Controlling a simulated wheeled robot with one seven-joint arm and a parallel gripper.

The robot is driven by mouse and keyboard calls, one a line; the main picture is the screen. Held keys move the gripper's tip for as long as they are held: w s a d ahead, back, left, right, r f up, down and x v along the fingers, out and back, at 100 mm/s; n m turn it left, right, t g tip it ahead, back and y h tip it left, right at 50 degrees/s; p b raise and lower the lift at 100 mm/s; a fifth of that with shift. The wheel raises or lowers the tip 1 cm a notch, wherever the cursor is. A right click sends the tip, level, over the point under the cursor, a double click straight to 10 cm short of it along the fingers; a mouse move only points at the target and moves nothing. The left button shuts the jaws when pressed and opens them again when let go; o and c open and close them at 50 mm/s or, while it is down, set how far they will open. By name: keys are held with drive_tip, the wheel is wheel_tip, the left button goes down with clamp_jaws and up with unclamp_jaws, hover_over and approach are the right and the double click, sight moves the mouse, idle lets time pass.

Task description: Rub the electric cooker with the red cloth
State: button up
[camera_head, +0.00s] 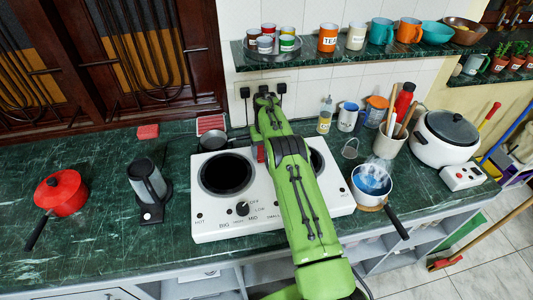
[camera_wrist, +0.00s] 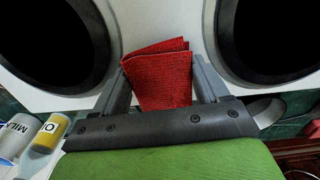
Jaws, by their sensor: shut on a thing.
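The electric cooker (camera_head: 245,213) is white with two round black hotplates and a knob on its front; it stands on the green counter. My arm crosses over it and hides part of the right hotplate. In the wrist view, my gripper (camera_wrist: 161,70) is shut on the folded red cloth (camera_wrist: 163,82), with a finger on each side. The cloth is over the white strip between the hotplates of the cooker (camera_wrist: 160,22). A bit of the cloth (camera_head: 261,154) shows beside my arm in the head view. I cannot tell whether it touches the cooker.
A small pan (camera_head: 238,139) is behind the cooker. A pot of water (camera_head: 372,181), a utensil crock (camera_head: 389,143) and a white rice cooker (camera_head: 443,138) stand to the right. A shelf of mugs hangs above.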

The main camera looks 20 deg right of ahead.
drive_tip(key=shift+s+f+b, duration=0.1)
drive_tip(key=shift+f+b, duration=0.05)
drive_tip(key=shift+b, duration=0.2)
drive_tip(key=shift+s+a+f+b, duration=0.1)
drive_tip(key=shift+s+a+b, duration=0.1)
drive_tip(key=shift+s, duration=0.4)
drive_tip(key=shift+s+a+f+b, duration=0.1)
drive_tip(key=shift+s+b, duration=0.1)
drive_tip(key=shift+s, duration=0.45)
drive_tip(key=shift+s+a+f+b, duration=0.1)
drive_tip(key=shift+s+b, duration=0.1)
drive_tip(key=shift+s, duration=0.4)
drive_tip(key=shift+s+a+r+b, duration=0.1)
drive_tip(key=shift+s+a+b, duration=0.2)
drive_tip(key=shift+s, duration=0.55)
drive_tip(key=shift+s+a+b, duration=0.1)
drive_tip(key=shift+s+b, duration=0.25)
drive_tip(key=shift+s, duration=0.5)
drive_tip(key=shift+c, duration=0.5)
drive_tip(key=shift+r, duration=0.1)
drive_tip(key=shift+w+d+r+p, duration=0.1)
drive_tip(key=shift+w+r+p, duration=0.05)
drive_tip(key=shift+r+p, duration=2.45)
drive_tip(key=shift+r+b, duration=0.5)
wheel_tip(320, 180, up, 3)
drive_tip(key=shift+r+p, duration=0.1)
drive_tip(key=shift+p, duration=0.95)
